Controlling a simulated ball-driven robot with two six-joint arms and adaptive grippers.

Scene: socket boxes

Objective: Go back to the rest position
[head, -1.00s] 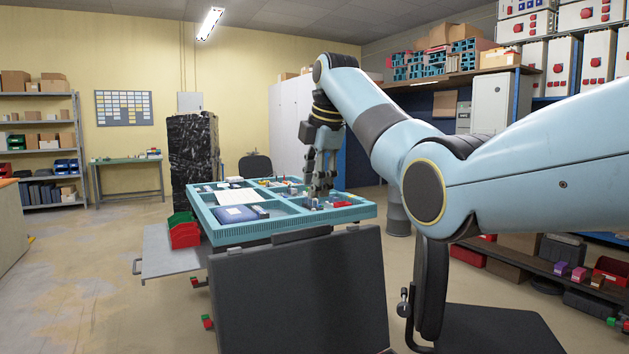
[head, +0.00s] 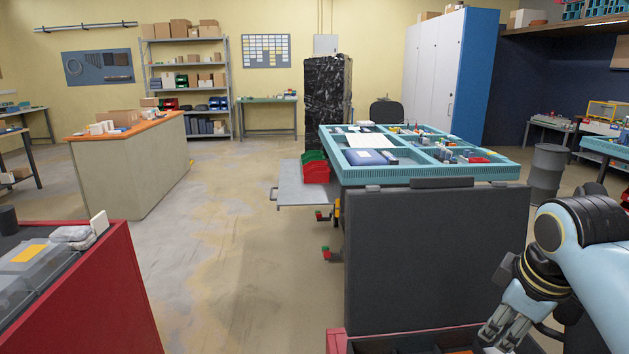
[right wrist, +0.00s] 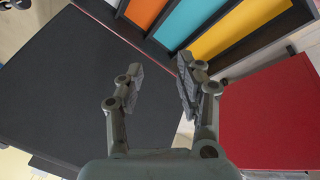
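My right gripper (head: 505,330) is low at the bottom right of the head view, in front of the dark upright panel (head: 430,265). In the right wrist view its two fingers (right wrist: 160,85) are spread apart with nothing between them. Beyond them are a dark flat surface (right wrist: 75,80), a red surface (right wrist: 275,115) and coloured compartments (right wrist: 195,20). My left gripper does not show in either view.
A teal compartment tray (head: 430,173) with small parts stands behind the dark panel. The floor between is clear.

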